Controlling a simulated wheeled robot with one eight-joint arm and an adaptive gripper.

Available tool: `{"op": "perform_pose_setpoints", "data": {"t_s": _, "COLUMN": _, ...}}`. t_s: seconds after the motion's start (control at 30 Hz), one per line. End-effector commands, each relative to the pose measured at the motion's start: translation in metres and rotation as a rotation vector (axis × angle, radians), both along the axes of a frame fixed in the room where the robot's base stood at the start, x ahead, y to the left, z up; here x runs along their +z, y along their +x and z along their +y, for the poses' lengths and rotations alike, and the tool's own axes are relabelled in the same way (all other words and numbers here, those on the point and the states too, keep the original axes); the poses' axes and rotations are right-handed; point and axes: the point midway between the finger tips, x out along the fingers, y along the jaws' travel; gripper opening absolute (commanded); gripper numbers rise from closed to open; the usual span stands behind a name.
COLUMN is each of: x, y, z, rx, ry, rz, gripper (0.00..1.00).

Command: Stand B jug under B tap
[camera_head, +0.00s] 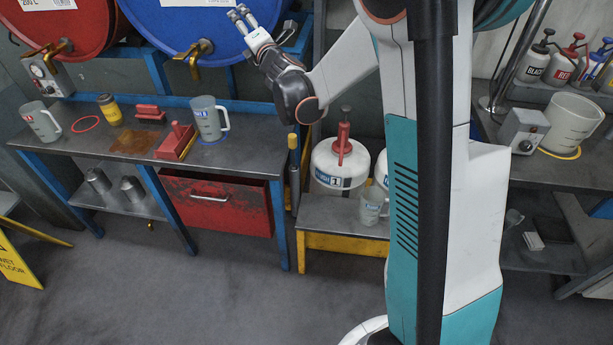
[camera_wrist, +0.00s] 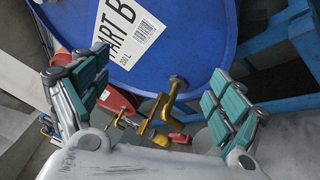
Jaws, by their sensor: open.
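The blue PART B drum (camera_head: 240,18) lies at the top in the head view, and its label shows in the wrist view (camera_wrist: 130,32). Its brass B tap (camera_head: 195,58) hangs over the bench and shows between my fingers in the wrist view (camera_wrist: 165,105).
A red drum (camera_head: 60,20) with its own tap is at left. A step (camera_head: 340,241) with white canisters stands right of the bench.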

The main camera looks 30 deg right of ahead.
Motion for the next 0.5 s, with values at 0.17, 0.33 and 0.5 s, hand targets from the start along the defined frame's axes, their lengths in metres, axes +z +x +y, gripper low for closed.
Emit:
{"op": "perform_pose_setpoints", "data": {"t_s": 0.17, "x": 0.027, "y": -0.055, "z": -0.014, "rx": -0.113, "ry": 0.321, "rz": 0.074, "gripper": 0.89}}
{"op": "perform_pose_setpoints", "data": {"t_s": 0.33, "x": 0.032, "y": -0.115, "z": -0.021, "rx": -0.224, "ry": 0.627, "rz": 0.150, "gripper": 0.89}}
{"op": "perform_pose_setpoints", "data": {"t_s": 0.5, "x": 0.020, "y": -0.182, "z": -0.019, "rx": -0.341, "ry": 0.925, "rz": 0.234, "gripper": 0.89}}
